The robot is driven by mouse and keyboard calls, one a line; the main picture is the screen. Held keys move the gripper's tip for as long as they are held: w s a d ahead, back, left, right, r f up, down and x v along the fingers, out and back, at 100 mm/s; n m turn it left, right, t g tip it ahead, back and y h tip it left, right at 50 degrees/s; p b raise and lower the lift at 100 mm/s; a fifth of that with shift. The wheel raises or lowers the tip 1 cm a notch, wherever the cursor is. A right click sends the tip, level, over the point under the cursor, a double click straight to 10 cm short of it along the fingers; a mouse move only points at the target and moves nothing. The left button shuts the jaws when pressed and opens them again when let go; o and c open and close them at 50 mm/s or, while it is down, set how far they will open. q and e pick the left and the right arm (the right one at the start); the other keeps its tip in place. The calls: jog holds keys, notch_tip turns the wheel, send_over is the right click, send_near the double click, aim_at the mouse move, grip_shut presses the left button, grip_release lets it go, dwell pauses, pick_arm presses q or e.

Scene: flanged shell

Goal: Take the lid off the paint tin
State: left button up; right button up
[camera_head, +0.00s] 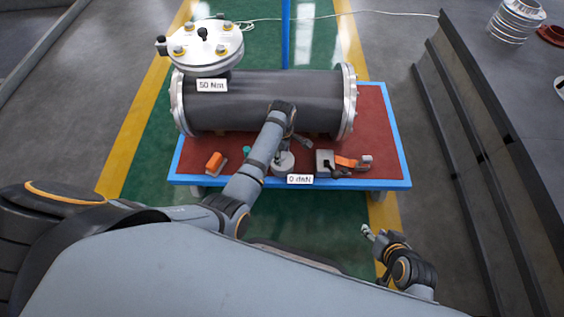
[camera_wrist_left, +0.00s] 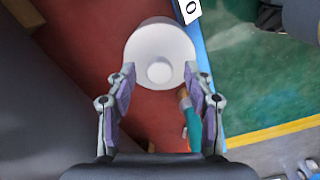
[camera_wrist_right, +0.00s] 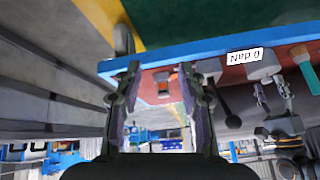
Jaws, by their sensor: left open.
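The paint tin (camera_head: 284,165) is a pale grey-white round tin near the front edge of the red cart top. In the left wrist view the tin (camera_wrist_left: 145,40) shows from above, with a small round knob (camera_wrist_left: 159,72) in the middle of its top. My left gripper (camera_head: 300,140) is open above the tin. In its wrist view the fingers (camera_wrist_left: 159,72) are apart, one on each side of the knob, and nothing is held; I cannot tell the height gap. My right gripper (camera_head: 370,234) is open and empty in front of the cart, facing it; its fingertips (camera_wrist_right: 160,68) are apart.
A large dark flanged shell (camera_head: 240,100) lies behind the tin, with a bolted round cover (camera_head: 205,42) at its left end. An orange item (camera_head: 214,161), a teal-handled tool (camera_wrist_left: 194,128), a grey block (camera_head: 324,160) and an orange clamp (camera_head: 346,162) lie near the tin.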

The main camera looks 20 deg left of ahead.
pick_arm(q)
jog(key=shift+f+b, duration=0.4)
jog(key=shift+f, duration=0.5)
grip_shut()
pick_arm(e)
jog(key=w+r+t, duration=0.5)
jog(key=w+r, duration=0.3)
jog(key=w, duration=0.1)
jog(key=shift+d, duration=0.45)
